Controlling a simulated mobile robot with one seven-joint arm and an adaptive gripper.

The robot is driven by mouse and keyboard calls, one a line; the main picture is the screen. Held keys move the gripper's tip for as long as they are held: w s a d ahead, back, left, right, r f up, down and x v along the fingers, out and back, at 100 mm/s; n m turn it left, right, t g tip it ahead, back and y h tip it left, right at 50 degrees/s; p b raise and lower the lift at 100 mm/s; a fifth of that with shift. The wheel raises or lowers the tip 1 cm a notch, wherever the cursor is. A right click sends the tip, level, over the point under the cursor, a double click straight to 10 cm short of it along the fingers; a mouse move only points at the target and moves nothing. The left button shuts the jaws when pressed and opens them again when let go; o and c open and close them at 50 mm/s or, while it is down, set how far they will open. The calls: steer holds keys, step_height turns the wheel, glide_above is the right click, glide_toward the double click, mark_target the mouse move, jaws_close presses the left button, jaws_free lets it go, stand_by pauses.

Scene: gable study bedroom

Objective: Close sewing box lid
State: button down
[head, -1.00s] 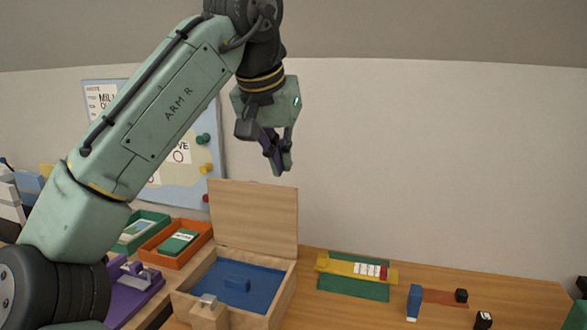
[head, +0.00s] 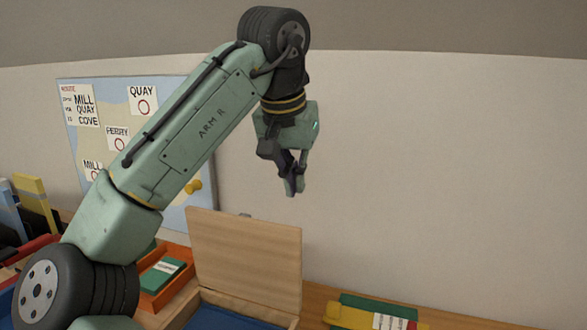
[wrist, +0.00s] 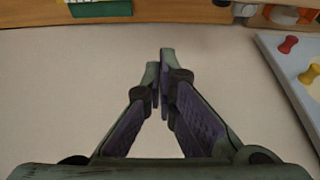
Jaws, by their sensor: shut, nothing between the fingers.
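The sewing box stands open on the desk in the head view, with its wooden lid (head: 246,258) raised upright at the back. Only the top of its blue-lined inside (head: 225,316) shows at the bottom edge; the front of the box is cut off. My gripper (head: 294,192) is shut and empty. In the head view it appears above the lid's top edge, apart from it, with the pale wall behind. The wrist view shows the closed fingers (wrist: 160,55) pointing toward the wall and desk edge; I cannot make out the lid clearly there.
An orange tray (head: 147,300) with a green box (head: 162,274) sits left of the sewing box. A yellow item on a green mat (head: 372,303) lies to the right. A pinboard (head: 85,160) hangs behind my arm. The air to the right is free.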

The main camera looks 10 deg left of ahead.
steer(key=f, duration=0.1)
steer(key=s+f, duration=0.1)
steer(key=f, duration=0.1)
steer(key=s+f+p, duration=0.1)
steer(key=f, duration=0.1)
steer(key=shift+a, duration=0.15)
stand_by(0.4)
steer(key=shift+f, duration=0.1)
